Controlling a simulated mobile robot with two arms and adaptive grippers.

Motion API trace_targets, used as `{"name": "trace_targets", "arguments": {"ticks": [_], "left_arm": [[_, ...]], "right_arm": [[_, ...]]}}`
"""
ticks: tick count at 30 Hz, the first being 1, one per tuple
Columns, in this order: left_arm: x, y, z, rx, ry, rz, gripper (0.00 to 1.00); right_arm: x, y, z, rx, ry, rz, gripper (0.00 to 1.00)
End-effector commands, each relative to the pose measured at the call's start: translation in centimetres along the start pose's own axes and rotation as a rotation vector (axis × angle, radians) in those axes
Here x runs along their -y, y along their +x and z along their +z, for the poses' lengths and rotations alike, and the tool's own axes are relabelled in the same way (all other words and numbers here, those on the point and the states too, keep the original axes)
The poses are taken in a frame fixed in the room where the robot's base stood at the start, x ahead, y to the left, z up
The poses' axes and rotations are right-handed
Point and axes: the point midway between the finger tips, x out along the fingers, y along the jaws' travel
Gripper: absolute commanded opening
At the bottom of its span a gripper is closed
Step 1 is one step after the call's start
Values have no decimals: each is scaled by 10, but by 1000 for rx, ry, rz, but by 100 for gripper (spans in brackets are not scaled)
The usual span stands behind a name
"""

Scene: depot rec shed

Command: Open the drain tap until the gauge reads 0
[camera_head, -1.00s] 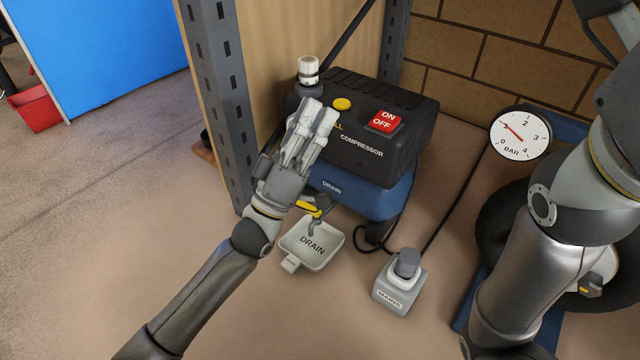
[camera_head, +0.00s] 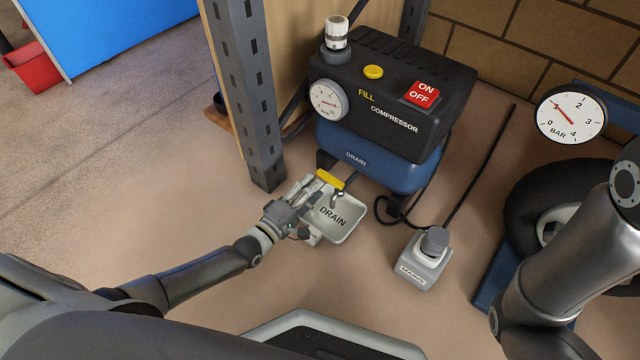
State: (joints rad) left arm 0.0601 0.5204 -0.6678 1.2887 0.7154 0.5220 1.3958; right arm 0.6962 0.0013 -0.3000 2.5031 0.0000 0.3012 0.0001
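The drain tap (camera_head: 330,179) has a yellow lever and sits low on the front of the blue tank (camera_head: 385,172) of the compressor (camera_head: 400,90). Its spout hangs over the white drain tray (camera_head: 349,234). The compressor's own gauge (camera_head: 328,100) has a red needle; its reading is too small to tell. My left gripper (camera_head: 311,191) is low at the tray's left side, its fingers close beside the tap lever. I cannot tell whether they touch the lever or how far apart they are. My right arm is at the right; its gripper is out of view.
A BAR gauge (camera_head: 571,114) at the right reads about 1. A red ON/OFF switch (camera_head: 421,95), yellow button (camera_head: 373,72) and white-topped knob (camera_head: 336,32) are on the compressor. A mains socket (camera_head: 424,262) stands right of the tray. A grey post (camera_head: 243,90) rises at left; a tyre (camera_head: 520,205) is right.

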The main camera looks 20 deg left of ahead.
Motion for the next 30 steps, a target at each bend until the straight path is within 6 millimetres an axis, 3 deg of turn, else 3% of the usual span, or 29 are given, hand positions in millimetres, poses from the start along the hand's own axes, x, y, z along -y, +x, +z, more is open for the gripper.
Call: {"name": "trace_targets", "arguments": {"ticks": [7,18,26,30], "left_arm": [[2,33,0,0,1,2,34],[-1,39,0,1,2,0,34],[0,39,0,1,2,0,2],[0,38,0,1,2,0,0]], "right_arm": [[4,-17,-6,-2,0,-1,0],[4,-18,-6,-1,-1,-1,0],[4,-18,-5,0,0,-1,0],[4,-18,-5,0,0,-1,0]]}}
